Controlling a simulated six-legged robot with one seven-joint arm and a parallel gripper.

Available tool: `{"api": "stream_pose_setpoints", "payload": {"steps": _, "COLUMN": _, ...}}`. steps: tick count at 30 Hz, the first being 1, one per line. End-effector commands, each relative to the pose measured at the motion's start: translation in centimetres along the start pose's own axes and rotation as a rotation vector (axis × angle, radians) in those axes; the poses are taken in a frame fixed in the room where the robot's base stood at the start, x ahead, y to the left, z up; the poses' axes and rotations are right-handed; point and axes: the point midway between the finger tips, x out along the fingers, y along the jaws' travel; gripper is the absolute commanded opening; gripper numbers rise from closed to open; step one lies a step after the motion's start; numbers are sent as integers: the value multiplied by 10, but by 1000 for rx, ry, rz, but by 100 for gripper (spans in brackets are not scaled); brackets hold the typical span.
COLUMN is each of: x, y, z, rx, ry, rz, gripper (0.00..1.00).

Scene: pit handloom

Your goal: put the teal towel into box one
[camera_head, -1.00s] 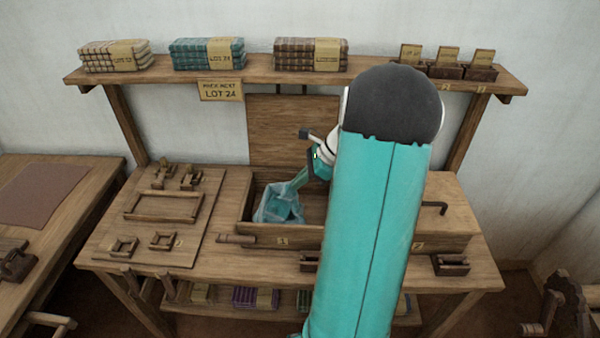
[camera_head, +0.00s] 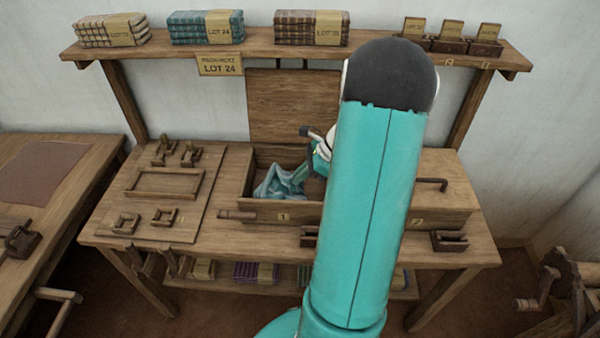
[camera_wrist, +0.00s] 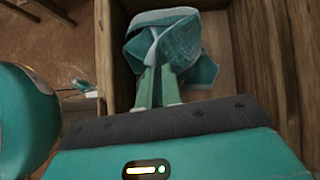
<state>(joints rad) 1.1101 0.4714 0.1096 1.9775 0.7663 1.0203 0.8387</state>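The teal towel (camera_head: 280,183) lies bunched inside box one (camera_head: 283,217), the left compartment of the wooden bin with the tag 1 on its front. In the wrist view the towel (camera_wrist: 165,42) is folded between the wooden walls, with bare floor beside it. My gripper (camera_wrist: 157,72) reaches down into the box with its two pale green fingers close together. Their tips are in the towel's folds and appear shut on it. In the head view my arm hides most of the gripper and part of the bin.
The hinged lid (camera_head: 293,115) stands open behind box one. The lid of box two (camera_head: 440,180) is shut. A shelf (camera_head: 250,73) above holds towel stacks and a LOT 24 sign (camera_head: 220,65). A board with wooden fittings (camera_head: 165,185) lies left of the bin.

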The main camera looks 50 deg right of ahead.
Motion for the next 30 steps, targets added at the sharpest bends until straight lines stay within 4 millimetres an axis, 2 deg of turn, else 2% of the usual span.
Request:
{"api": "stream_pose_setpoints", "payload": {"steps": 1, "x": 0, "y": 0, "z": 0, "rx": 0, "ry": 0, "rz": 0, "gripper": 18}}
{"api": "stream_pose_setpoints", "payload": {"steps": 3, "x": 0, "y": 0, "z": 0, "rx": 0, "ry": 0, "rz": 0, "gripper": 27}}
{"api": "stream_pose_setpoints", "payload": {"steps": 9, "x": 0, "y": 0, "z": 0, "rx": 0, "ry": 0, "rz": 0, "gripper": 29}}
{"api": "stream_pose_setpoints", "payload": {"steps": 13, "x": 0, "y": 0, "z": 0, "rx": 0, "ry": 0, "rz": 0, "gripper": 55}}
{"api": "stream_pose_setpoints", "payload": {"steps": 19, "x": 0, "y": 0, "z": 0, "rx": 0, "ry": 0, "rz": 0, "gripper": 55}}
{"api": "stream_pose_setpoints", "payload": {"steps": 20, "x": 0, "y": 0, "z": 0, "rx": 0, "ry": 0, "rz": 0, "gripper": 58}}
{"api": "stream_pose_setpoints", "payload": {"steps": 24, "x": 0, "y": 0, "z": 0, "rx": 0, "ry": 0, "rz": 0, "gripper": 86}}
{"api": "stream_pose_setpoints", "payload": {"steps": 30, "x": 0, "y": 0, "z": 0, "rx": 0, "ry": 0, "rz": 0, "gripper": 87}}
